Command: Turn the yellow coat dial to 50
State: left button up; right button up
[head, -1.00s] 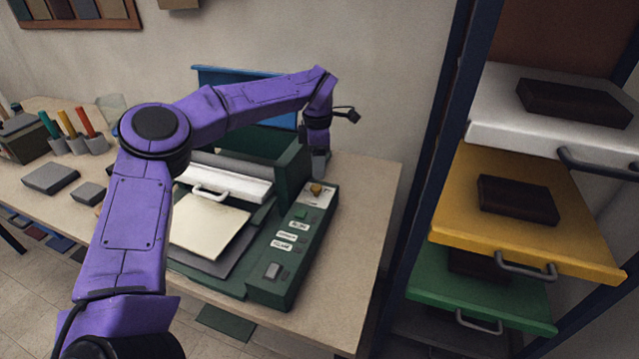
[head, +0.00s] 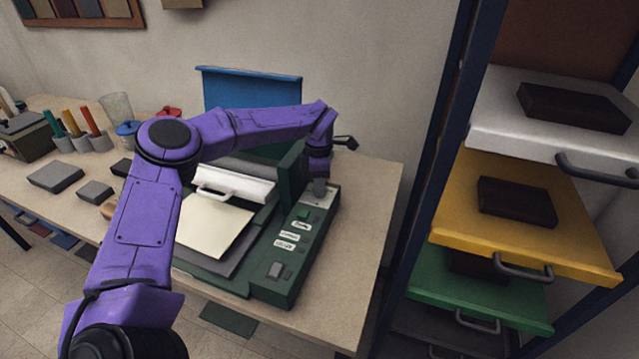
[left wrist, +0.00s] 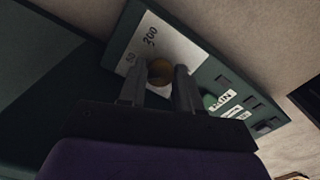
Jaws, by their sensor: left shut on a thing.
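The yellow coat dial (left wrist: 160,72) is on the white scale plate of the green machine's control panel, between my left gripper's fingers in the left wrist view. Numbers show on the plate (left wrist: 150,40), among them what looks like 200; no pointer on the dial can be made out. My left gripper (head: 319,187) reaches straight down over the far end of the panel (head: 278,262) and is shut on the dial; its fingers (left wrist: 160,85) also show in the left wrist view. In the head view the gripper hides the dial. My right gripper is out of view.
The green machine holds a cream sheet (head: 212,228) and a white handle bar (head: 235,184). A green button (head: 303,214) and labels sit near the gripper. Grey blocks and pen cups stand at left. A rack with a yellow shelf (head: 460,235) stands at right. The table's right end is bare.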

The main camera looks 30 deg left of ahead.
pick_arm(q)
jog(key=shift+r+m+p, duration=0.2)
jog(key=shift+m+p, duration=0.55)
jog(key=shift+m, duration=0.45)
jog(key=shift+f+m, duration=0.2)
jog(key=shift+m, duration=0.8)
jog(key=o, duration=1)
jog(key=shift+o, duration=0.2)
